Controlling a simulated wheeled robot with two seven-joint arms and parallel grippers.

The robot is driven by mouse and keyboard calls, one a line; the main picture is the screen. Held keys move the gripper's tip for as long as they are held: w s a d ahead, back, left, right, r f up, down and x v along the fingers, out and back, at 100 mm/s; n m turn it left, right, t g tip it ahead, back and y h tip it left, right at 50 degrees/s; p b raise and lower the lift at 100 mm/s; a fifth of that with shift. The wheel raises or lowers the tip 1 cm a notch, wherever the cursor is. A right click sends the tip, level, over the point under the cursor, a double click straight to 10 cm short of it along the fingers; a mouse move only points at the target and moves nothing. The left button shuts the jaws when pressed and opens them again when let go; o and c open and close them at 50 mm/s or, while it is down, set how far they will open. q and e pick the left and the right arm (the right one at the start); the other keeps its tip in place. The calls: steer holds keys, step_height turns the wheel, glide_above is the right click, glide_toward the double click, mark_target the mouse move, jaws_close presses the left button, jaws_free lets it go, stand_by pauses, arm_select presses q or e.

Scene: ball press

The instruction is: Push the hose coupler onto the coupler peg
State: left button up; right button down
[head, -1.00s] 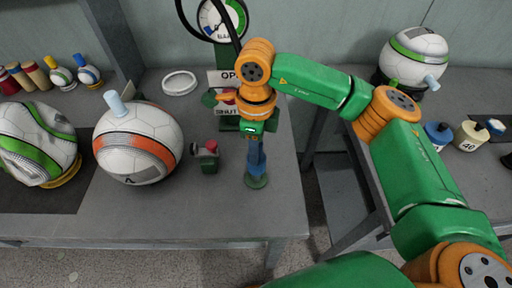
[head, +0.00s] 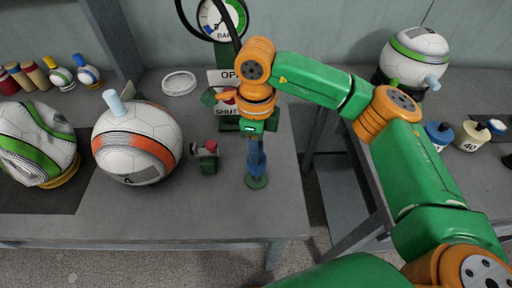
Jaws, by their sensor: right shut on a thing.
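My right gripper (head: 256,146) points straight down over the front part of the middle table. It is shut on the blue hose coupler (head: 256,160), which stands upright between its fingers. Just below is a round green base (head: 257,182) on the tabletop; the coupler peg itself is hidden. I cannot tell how far the coupler sits over the peg. My left gripper is out of view.
A pressure gauge (head: 222,18) and an OPEN/SHUT sign (head: 224,77) stand behind. A white and orange ball (head: 137,144) with a pale blue plug and a small green fixture (head: 207,159) sit to the left. The table's right edge is near.

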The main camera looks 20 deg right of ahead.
steer(key=shift+f+b, duration=2)
steer(key=shift+f, duration=0.15)
steer(key=c, duration=0.5)
jaws_free()
step_height(320, 180, up, 7)
steer(key=shift+r, duration=0.1)
